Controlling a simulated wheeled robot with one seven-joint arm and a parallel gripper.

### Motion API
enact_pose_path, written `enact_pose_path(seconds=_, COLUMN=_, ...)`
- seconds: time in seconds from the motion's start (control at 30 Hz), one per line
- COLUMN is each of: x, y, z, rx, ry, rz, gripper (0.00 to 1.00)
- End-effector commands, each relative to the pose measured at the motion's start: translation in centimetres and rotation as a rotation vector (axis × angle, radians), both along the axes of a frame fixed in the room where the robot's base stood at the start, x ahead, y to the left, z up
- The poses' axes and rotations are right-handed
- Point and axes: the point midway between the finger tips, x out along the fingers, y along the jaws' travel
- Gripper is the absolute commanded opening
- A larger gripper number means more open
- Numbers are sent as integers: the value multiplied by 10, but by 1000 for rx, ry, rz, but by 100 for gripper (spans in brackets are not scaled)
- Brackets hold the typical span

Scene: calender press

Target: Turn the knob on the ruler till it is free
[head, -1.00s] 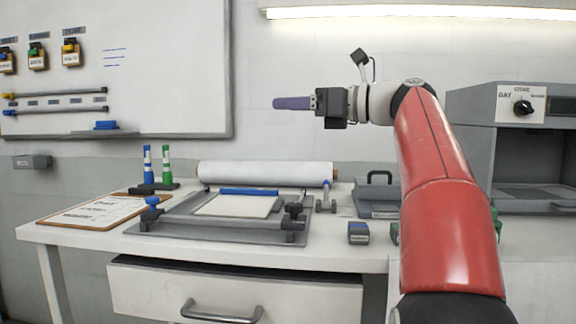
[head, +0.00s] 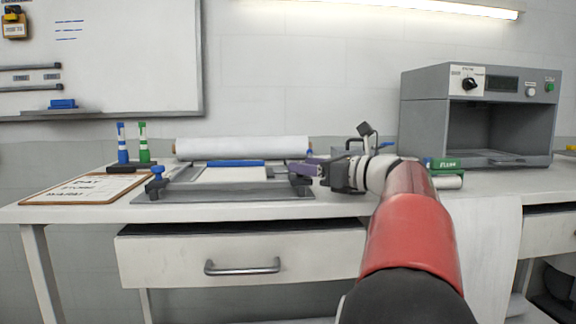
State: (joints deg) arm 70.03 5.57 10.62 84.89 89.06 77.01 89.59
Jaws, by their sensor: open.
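The flat grey press frame (head: 215,196) lies on the bench with a pale sheet (head: 235,175) in it. A blue bar (head: 236,163) lies across its back edge; I cannot tell for sure whether this is the ruler. A blue knob (head: 156,173) stands upright at the frame's left end. A dark knob (head: 297,180) is at its right end, partly hidden by my gripper. My gripper (head: 308,167), with purple fingers pointing left, is open and low beside the dark knob. I cannot tell whether it touches the knob.
A white roll (head: 240,148) lies behind the frame. Blue and green markers (head: 133,145) and a clipboard (head: 85,190) are at the left. A grey oven-like box (head: 480,115) stands at the right. A drawer (head: 240,255) is under the bench top.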

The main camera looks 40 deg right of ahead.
Motion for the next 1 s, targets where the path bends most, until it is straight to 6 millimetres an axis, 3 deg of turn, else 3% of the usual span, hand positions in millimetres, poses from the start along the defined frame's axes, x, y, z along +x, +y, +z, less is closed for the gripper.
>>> enact_pose_path(seconds=0.23, x=33, y=11, z=0, rx=1, ry=1, rz=2, gripper=52)
enact_pose_path(seconds=0.6, x=40, y=13, z=0, rx=0, ry=1, rz=1, gripper=52)
enact_pose_path(seconds=0.93, x=40, y=13, z=0, rx=1, ry=1, rz=1, gripper=10)
enact_pose_path(seconds=1.0, x=40, y=13, z=0, rx=1, ry=1, rz=2, gripper=7)
